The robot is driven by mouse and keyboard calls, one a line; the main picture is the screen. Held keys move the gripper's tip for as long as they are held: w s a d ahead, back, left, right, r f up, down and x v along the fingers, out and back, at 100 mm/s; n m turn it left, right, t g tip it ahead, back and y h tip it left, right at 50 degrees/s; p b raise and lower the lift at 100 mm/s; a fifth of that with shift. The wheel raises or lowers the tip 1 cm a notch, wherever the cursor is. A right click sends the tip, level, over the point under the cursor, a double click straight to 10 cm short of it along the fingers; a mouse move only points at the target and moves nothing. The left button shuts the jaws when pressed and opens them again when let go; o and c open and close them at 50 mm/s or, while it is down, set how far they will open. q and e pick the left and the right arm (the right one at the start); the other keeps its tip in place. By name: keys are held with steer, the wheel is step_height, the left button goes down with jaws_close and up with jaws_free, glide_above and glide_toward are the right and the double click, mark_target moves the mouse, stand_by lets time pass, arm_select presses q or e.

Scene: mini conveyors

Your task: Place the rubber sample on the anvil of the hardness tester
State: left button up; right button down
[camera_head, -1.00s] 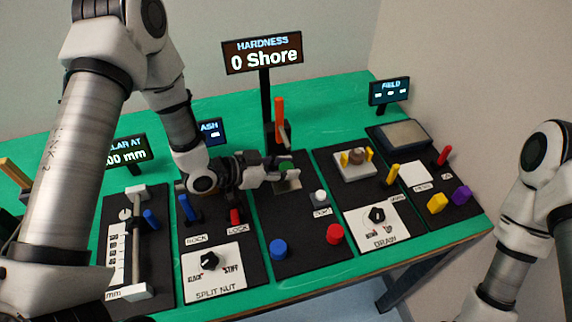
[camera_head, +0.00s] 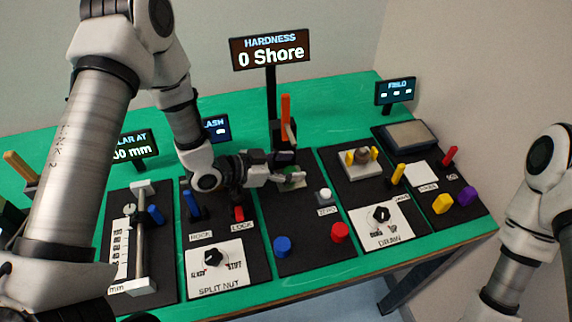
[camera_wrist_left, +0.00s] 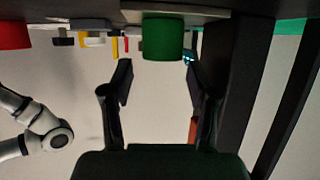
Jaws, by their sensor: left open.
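The green rubber sample (camera_head: 291,172) is a short cylinder at the small light plate, the anvil (camera_head: 299,184), of the hardness tester (camera_head: 282,133). The wrist view looks upside down: the sample (camera_wrist_left: 163,38) hangs from the plate's underside in the picture and seems to rest on it. My left gripper (camera_head: 289,171) is open at the sample, its fingers to either side. In the wrist view the left fingertips (camera_wrist_left: 158,80) stand apart with a gap below the sample. The fingers hide part of the sample and anvil in the head view. My right gripper is out of view.
The tester's orange lever (camera_head: 286,112) stands upright behind the gripper. The display (camera_head: 270,53) reads 0 Shore. A white zero button (camera_head: 324,195), blue knob (camera_head: 283,246) and red knob (camera_head: 340,232) are in front. The split nut panel (camera_head: 214,267) lies left, the drain panel (camera_head: 388,226) right.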

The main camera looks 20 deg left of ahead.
arm_select(q)
steer(key=shift+s+p, duration=0.25)
steer(key=shift+p, duration=0.15)
steer(key=shift+a, duration=0.3)
steer(key=v, duration=0.6)
steer(key=shift+s+r, duration=0.1)
steer(key=shift+r, duration=0.35)
steer(key=shift+a, duration=0.15)
steer(key=shift+s+r, duration=0.1)
